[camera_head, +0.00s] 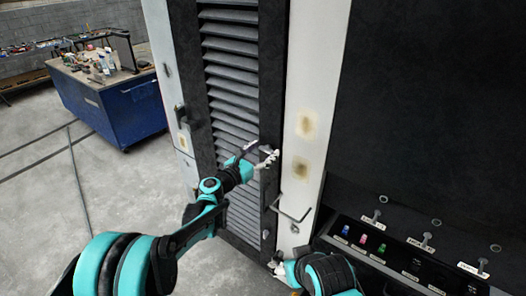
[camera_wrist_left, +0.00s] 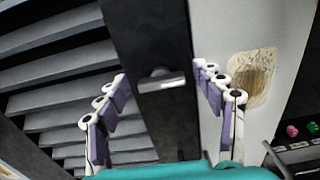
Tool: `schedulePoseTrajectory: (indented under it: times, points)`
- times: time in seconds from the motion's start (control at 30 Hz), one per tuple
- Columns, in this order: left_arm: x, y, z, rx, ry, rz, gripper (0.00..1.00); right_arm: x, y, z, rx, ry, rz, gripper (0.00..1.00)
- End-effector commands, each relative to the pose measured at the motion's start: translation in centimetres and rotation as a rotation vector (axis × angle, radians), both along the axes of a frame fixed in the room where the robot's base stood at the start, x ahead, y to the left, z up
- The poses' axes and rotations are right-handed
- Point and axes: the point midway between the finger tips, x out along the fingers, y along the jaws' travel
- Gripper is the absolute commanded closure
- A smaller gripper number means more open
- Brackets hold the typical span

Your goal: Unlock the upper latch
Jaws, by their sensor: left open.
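The upper latch (camera_wrist_left: 162,80) is a small grey metal handle on the black frame of the louvred door (camera_head: 232,70). In the left wrist view it lies roughly midway between the fingers of my left gripper (camera_wrist_left: 158,72), which stand wide apart with nothing held. In the head view my left gripper (camera_head: 260,155) is in front of the door's right edge, and I cannot make out the latch clearly there. Contact between fingers and latch is not visible. My right gripper (camera_head: 282,270) is low at the bottom centre, partly hidden by its own arm; its opening is unclear.
A pale post (camera_head: 316,70) with brownish patches stands right of the door. A thin bent metal handle (camera_head: 292,214) juts out near it. A control panel (camera_head: 395,255) with coloured knobs is lower right.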

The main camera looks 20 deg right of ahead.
Motion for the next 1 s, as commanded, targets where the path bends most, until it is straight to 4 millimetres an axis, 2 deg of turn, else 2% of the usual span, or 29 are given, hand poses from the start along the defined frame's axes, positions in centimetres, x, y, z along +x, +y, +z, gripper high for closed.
schedulePoseTrajectory:
  times: [0.13,0.3,0.33,0.67,1.0]
  points:
    - [0.0,0.0,0.0,0.0,0.0,0.0,0.35,0.0,0.0,0.0,0.0,0.0,0.0,0.32]
    - [0.0,0.0,0.0,0.0,0.0,0.0,0.79,0.0,0.0,0.0,0.0,0.0,0.0,0.32]
    - [0.0,0.0,0.0,0.0,0.0,0.0,0.82,0.0,0.0,0.0,0.0,0.0,0.0,0.32]
    - [-0.1,0.0,0.0,0.018,-0.023,-0.001,0.82,0.0,0.0,-0.2,0.0,0.0,0.0,0.32]
    - [-0.2,-0.1,-0.2,0.144,-0.184,0.0,0.82,0.0,0.0,-1.5,0.0,0.0,0.0,0.32]
